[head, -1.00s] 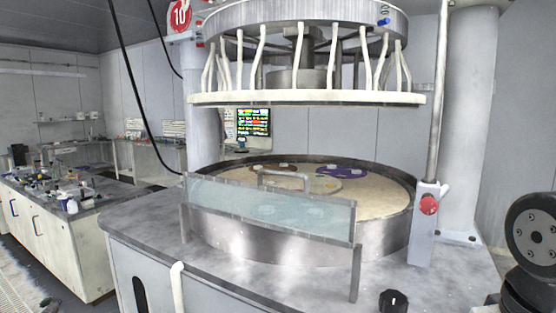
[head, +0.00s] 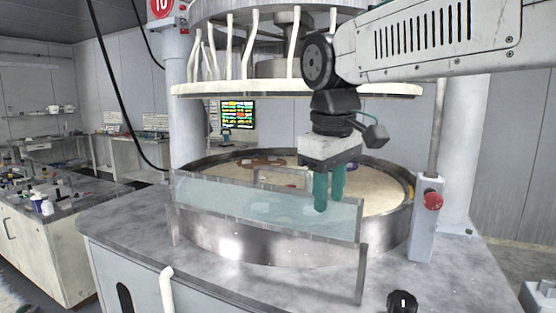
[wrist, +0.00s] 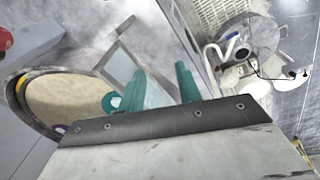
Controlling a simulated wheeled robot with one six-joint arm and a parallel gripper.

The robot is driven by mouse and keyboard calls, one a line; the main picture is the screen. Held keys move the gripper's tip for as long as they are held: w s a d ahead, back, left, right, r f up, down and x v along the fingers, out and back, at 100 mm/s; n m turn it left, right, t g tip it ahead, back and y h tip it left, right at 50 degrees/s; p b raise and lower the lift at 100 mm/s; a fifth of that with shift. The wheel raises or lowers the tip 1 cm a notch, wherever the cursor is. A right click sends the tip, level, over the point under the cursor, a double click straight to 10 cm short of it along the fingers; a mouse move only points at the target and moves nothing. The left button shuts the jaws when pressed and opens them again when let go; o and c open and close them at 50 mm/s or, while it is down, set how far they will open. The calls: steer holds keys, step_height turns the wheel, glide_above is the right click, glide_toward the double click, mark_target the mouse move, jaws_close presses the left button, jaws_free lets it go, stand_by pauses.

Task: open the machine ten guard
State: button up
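The machine ten guard (head: 270,212) is a clear, bluish panel in a grey frame. It stands upright on posts along the front of the round platen tub (head: 225,238). A grey bar handle (head: 282,171) shows at its top edge, left of my gripper. My gripper (head: 329,202) points down from above the tub, near the right part of the guard. Its two teal fingers are apart with nothing between them; the gap also shows in the wrist view (wrist: 160,72). I cannot tell whether the fingers touch the panel. A red sign (head: 160,6) reads 10, cut by the top edge.
A cream ring with white hoses (head: 290,90) hangs above the tub, close to my arm. A post with a red button (head: 432,201) stands at the right. A black knob (head: 402,302) is at the front. A cluttered bench (head: 45,225) is at the left.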

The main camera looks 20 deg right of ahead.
mark_target(281, 169)
steer(key=w+a+r+n, duration=0.2)
steer(key=w+r, duration=0.3)
steer(key=w, duration=0.2)
steer(key=w+a+r+n, duration=0.2)
steer(key=w+r, duration=0.2)
steer(key=w, duration=0.4)
steer(key=shift+h, duration=0.4)
steer(key=f, duration=0.2)
steer(key=w+d+f, duration=0.1)
steer(key=f, duration=0.4)
steer(key=shift+w+d, duration=0.15)
jaws_close()
